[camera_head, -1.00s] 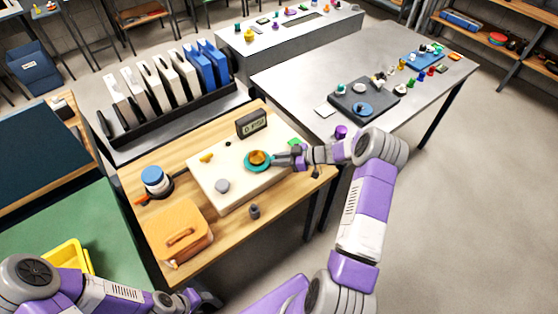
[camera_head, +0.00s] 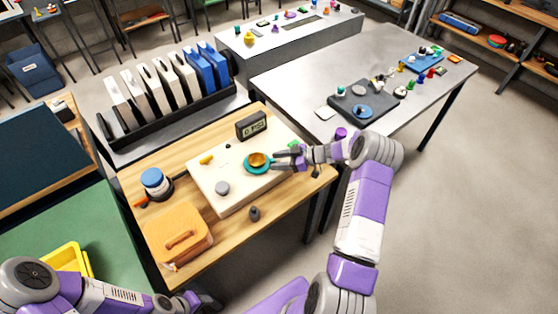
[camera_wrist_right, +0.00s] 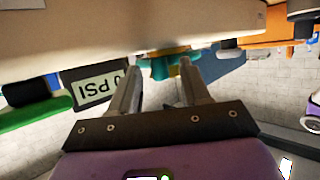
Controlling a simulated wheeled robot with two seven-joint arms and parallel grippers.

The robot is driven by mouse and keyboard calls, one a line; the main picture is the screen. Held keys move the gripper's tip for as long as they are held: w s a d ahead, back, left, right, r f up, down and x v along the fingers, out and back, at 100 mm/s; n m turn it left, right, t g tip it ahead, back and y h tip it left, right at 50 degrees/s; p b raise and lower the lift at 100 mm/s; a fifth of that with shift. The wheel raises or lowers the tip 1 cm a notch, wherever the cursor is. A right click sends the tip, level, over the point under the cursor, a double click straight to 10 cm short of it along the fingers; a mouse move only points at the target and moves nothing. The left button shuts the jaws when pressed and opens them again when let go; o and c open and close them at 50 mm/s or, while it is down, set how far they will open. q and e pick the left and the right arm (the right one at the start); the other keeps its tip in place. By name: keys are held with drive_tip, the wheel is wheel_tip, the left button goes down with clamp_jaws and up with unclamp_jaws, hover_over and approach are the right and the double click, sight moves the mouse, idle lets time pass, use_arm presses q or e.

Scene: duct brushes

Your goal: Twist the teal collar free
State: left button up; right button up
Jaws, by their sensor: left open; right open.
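The teal collar (camera_head: 253,169) is a ring around a brass-orange centre on top of a cream block (camera_head: 216,192). My right gripper (camera_head: 274,161) is at the collar's right edge, with its fingers spread. In the right wrist view the collar (camera_wrist_right: 160,68) shows beyond and between the open fingertips (camera_wrist_right: 159,68), partly under the block's edge. I cannot tell whether a finger touches it. My left gripper (camera_head: 203,300) is low at the bottom edge of the head view, away from the block, and its fingers are hard to make out.
A gauge reading PSI (camera_head: 251,125) stands behind the block. A blue-lidded jar (camera_head: 155,182), an orange case (camera_head: 178,236) and a small dark piece (camera_head: 254,213) are on the wooden table (camera_head: 290,198).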

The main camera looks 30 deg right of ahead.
drive_tip(key=v, duration=0.7)
drive_tip(key=shift+s+d, duration=0.2)
drive_tip(key=shift+r, duration=0.15)
